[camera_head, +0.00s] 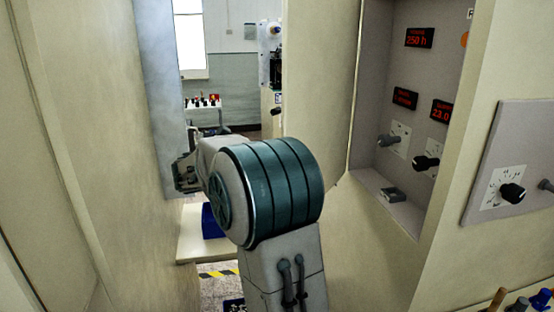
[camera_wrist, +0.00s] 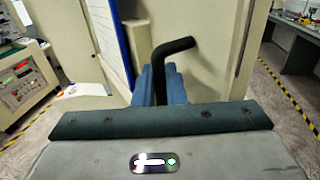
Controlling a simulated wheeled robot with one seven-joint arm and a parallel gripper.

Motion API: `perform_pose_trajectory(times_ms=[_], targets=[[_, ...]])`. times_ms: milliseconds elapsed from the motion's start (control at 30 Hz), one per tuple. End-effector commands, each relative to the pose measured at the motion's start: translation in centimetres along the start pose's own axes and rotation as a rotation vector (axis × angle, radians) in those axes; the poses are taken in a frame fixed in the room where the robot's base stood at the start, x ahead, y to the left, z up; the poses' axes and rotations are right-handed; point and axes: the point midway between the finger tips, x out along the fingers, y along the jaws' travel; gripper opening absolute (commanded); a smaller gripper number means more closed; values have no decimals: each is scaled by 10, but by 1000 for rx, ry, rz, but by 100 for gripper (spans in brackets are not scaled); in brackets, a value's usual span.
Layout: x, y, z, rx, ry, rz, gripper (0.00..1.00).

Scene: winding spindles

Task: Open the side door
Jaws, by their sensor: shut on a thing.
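In the wrist view, a black bent handle (camera_wrist: 174,52) stands out from a cream panel (camera_wrist: 212,60), which looks like the side door. My gripper (camera_wrist: 162,84) has its two blue fingers shut around the lower part of the handle. In the head view, my gripper (camera_head: 184,173) is left of centre, beside the grey-blue edge (camera_head: 157,90) of a tall cream panel (camera_head: 100,130). My own arm covers the middle there, and the handle is hidden. I cannot tell from these frames how far the door stands open.
A control recess (camera_head: 405,120) with red displays and knobs is on the right. A knob plate (camera_head: 520,160) is at the far right. Beyond the gap stand a white table (camera_head: 208,113) and a blue bin (camera_head: 211,220). A control cabinet (camera_wrist: 28,85) is left in the wrist view.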

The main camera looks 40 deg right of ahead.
Motion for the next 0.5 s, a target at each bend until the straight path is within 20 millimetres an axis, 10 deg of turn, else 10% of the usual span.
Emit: perform_pose_trajectory(times_ms=[67, 167, 500], targets=[[0, 0, 1, 1, -1, 1, 0], [0, 0, 1, 1, -1, 1, 28], [-5, 0, 0, 1, 0, 2, 28]])
